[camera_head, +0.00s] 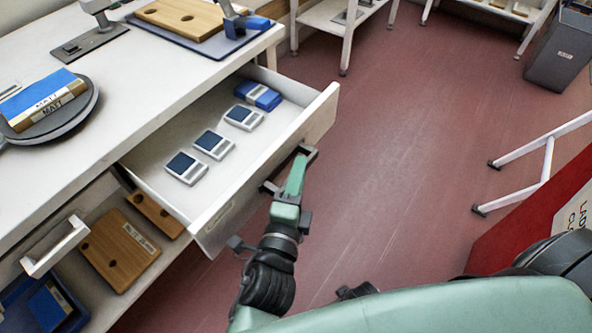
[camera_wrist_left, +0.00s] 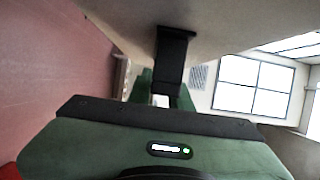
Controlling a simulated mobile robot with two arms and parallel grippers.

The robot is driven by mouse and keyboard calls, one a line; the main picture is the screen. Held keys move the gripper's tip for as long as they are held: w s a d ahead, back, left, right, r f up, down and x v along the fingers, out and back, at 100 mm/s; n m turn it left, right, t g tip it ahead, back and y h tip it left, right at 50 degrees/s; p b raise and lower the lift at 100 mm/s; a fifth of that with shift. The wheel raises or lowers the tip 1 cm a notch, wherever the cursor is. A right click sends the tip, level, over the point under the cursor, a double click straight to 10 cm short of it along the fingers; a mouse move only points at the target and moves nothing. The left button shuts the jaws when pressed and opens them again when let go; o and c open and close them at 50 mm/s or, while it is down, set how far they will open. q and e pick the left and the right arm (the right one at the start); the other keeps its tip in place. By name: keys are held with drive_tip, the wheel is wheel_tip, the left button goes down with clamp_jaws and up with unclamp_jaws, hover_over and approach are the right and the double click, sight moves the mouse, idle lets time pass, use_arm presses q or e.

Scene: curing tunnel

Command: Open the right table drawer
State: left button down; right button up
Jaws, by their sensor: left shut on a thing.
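The right table drawer (camera_head: 215,211) is pulled well out from under the white tabletop (camera_head: 120,120) in the head view. Its dark bar handle (camera_head: 310,153) is on the outer face of the drawer front. My left gripper (camera_head: 299,168) is shut on this handle, in front of the drawer front. The fingers partly hide the handle's middle. In the left wrist view my green gripper body (camera_wrist_left: 150,150) fills the bottom, with a dark finger (camera_wrist_left: 172,62) reaching up to a pale surface. My right gripper does not show.
Several small devices (camera_head: 214,144) and a blue item (camera_head: 258,95) lie in the drawer. The left drawer's white handle (camera_head: 56,246) is at lower left, near wooden boards (camera_head: 120,250) on a lower shelf. Red floor (camera_head: 400,130) is clear to the right, before a white-legged frame (camera_head: 546,160).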

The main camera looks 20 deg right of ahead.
use_arm(q)
drive_tip(key=c, duration=1.3)
unclamp_jaws()
drive_tip(key=shift+d, duration=0.1)
drive_tip(key=v, duration=0.7)
drive_tip(key=shift+s+a, duration=0.25)
drive_tip(key=shift+s, duration=0.05)
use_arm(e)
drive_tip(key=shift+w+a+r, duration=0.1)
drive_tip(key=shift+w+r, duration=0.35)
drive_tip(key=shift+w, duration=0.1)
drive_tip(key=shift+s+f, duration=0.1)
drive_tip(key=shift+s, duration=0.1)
